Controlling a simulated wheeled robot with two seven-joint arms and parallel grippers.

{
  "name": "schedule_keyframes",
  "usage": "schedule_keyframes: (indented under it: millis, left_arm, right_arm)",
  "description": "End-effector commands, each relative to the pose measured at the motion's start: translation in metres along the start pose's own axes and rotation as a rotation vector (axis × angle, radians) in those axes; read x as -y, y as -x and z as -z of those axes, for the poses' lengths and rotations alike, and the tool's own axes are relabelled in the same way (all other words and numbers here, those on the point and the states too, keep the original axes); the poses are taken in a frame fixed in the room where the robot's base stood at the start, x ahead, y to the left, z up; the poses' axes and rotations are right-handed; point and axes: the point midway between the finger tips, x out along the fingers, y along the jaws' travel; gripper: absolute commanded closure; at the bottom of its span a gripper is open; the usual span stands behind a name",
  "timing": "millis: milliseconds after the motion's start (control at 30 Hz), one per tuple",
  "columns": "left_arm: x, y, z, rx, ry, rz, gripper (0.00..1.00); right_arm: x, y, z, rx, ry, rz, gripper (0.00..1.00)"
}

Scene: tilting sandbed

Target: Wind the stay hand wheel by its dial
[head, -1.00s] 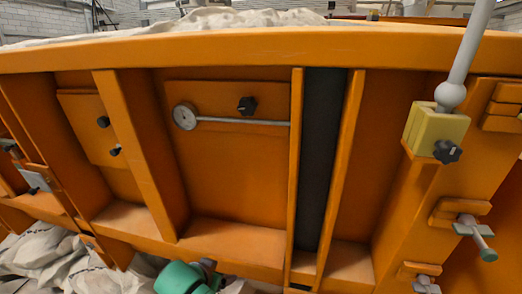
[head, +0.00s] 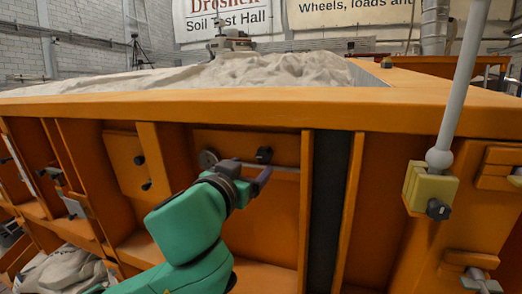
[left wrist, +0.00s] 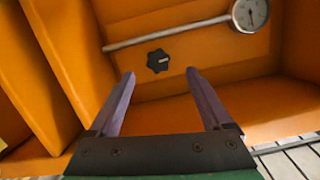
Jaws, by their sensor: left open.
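The stay hand wheel by the dial is a small black lobed knob (head: 264,155) on an orange panel. In the left wrist view the same knob (left wrist: 158,61) lies just beyond the fingertips, between their lines. The round white-faced dial (left wrist: 250,14) is up and right of it there; in the head view the dial (head: 208,158) is left of the knob. A thin grey rod (left wrist: 165,35) runs from the dial past the knob. My left gripper (left wrist: 161,76) is open and empty, its two purple fingers pointing toward the knob and not around it. My right gripper is out of view.
Other black knobs are on a left panel (head: 139,160) and a yellow block (head: 416,187) at right, under a grey pole (head: 460,80). Upright orange ribs bound the bay with the knob. The sand-filled bed's rim (head: 300,110) runs above.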

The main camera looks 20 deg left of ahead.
Motion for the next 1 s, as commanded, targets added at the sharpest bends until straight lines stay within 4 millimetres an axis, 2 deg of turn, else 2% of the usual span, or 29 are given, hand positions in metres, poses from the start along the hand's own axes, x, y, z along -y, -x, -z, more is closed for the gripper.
schedule_keyframes:
  millis: [33,100,300,400,633,667,800,867,1000]
  left_arm:
    - [0.001,-0.013,0.005,0.001,0.001,0.001,0.17]
    - [0.001,-0.032,0.005,0.001,0.001,0.001,0.17]
    - [0.0,-0.071,0.004,-0.001,0.001,-0.001,0.17]
    - [0.0,-0.079,0.002,-0.002,0.0,-0.001,0.17]
    - [-0.001,-0.081,0.0,-0.002,0.0,-0.002,0.17]
    - [-0.001,-0.081,0.0,-0.002,0.0,-0.002,0.25]
    - [-0.001,-0.08,0.0,-0.002,0.0,-0.002,0.78]
    - [-0.001,-0.08,0.0,-0.002,0.0,-0.002,1.0]
    - [-0.001,-0.08,0.0,-0.002,-0.002,-0.002,1.0]
  right_arm:
    - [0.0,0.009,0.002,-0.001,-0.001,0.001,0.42]
    - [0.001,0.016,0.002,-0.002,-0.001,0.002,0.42]
    - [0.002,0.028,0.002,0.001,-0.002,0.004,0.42]
    - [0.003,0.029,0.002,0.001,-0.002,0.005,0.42]
    - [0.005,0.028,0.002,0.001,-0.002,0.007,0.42]
    - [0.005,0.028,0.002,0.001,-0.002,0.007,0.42]
    - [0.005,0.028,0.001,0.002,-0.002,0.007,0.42]
    - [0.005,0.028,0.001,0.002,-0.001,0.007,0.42]
    - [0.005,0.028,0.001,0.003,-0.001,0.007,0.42]
